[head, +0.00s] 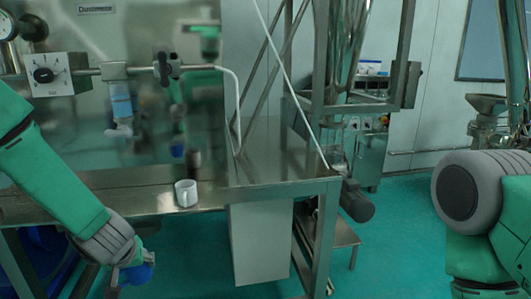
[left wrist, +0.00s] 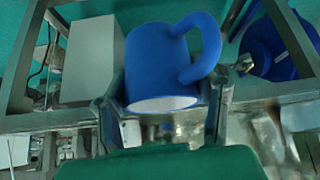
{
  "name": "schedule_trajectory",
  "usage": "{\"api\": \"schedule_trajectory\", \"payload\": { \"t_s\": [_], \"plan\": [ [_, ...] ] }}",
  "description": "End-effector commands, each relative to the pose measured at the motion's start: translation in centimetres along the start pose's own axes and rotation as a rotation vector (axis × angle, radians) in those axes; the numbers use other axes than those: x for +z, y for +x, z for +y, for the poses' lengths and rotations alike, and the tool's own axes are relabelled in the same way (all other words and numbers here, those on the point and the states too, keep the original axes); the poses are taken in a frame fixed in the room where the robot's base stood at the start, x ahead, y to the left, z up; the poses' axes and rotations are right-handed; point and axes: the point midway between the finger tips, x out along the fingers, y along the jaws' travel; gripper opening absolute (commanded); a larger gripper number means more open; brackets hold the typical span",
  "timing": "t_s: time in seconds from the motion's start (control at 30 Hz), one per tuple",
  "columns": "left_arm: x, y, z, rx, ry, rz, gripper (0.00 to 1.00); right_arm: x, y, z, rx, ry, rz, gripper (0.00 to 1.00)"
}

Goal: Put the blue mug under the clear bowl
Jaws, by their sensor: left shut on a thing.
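The blue mug (head: 140,272) is at the lower left of the head view, in front of the steel table's near edge and below its top. My left gripper (head: 122,280) is shut on it. In the left wrist view the blue mug (left wrist: 158,62) sits between the two fingers of my left gripper (left wrist: 166,100), with its handle to the right and its pale rim facing the camera. I cannot make out a clear bowl for certain in either view. My right arm shows at the right of the head view, but its gripper is out of frame.
A white mug (head: 186,193) stands on the steel table (head: 130,202) near its front edge. A steel frame and legs (head: 318,225) stand at the centre. Blue round containers (left wrist: 270,48) lie below in the left wrist view.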

Motion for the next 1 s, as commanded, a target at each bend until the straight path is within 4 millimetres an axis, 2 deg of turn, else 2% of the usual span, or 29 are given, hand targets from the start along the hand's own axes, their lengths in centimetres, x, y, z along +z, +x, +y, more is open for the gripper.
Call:
{"api": "schedule_trajectory", "payload": {
  "t_s": [0.03, 0.1, 0.2, 0.3, 0.53, 0.7, 0.8, 1.0],
  "plan": [
    [3.2, 1.4, 0.1, 0.022, 0.014, -0.013, 0.09, 0.2, 2.3, 0.0, 0.0, 0.0, -0.001, 0.4],
    [6.3, 1.8, 0.6, 0.052, 0.062, -0.012, 0.09, 0.3, 4.2, 0.0, 0.0, 0.001, -0.002, 0.4],
    [9.5, 1.7, 1.8, 0.094, 0.136, -0.007, 0.09, 0.4, 6.3, 0.0, 0.0, 0.0, -0.002, 0.4],
    [11.6, 1.1, 3.2, 0.132, 0.202, -0.004, 0.09, 0.5, 7.9, -0.1, 0.0, 0.0, -0.002, 0.4],
    [13.7, -0.5, 5.0, 0.179, 0.281, -0.002, 0.09, 0.6, 9.5, -0.1, 0.0, 0.0, -0.001, 0.4],
    [15.2, -3.5, 4.3, 0.185, 0.291, -0.004, 0.09, 0.6, 9.5, -0.1, 0.0, 0.0, -0.001, 0.4],
    [15.8, -4.5, 3.9, 0.182, 0.291, -0.004, 0.09, 0.6, 9.4, -0.1, 0.0, 0.0, -0.001, 0.4],
    [15.9, -4.5, 3.8, 0.18, 0.286, -0.008, 0.09, 0.6, 9.4, -0.1, 0.0, 0.0, -0.001, 0.4]
  ]
}}
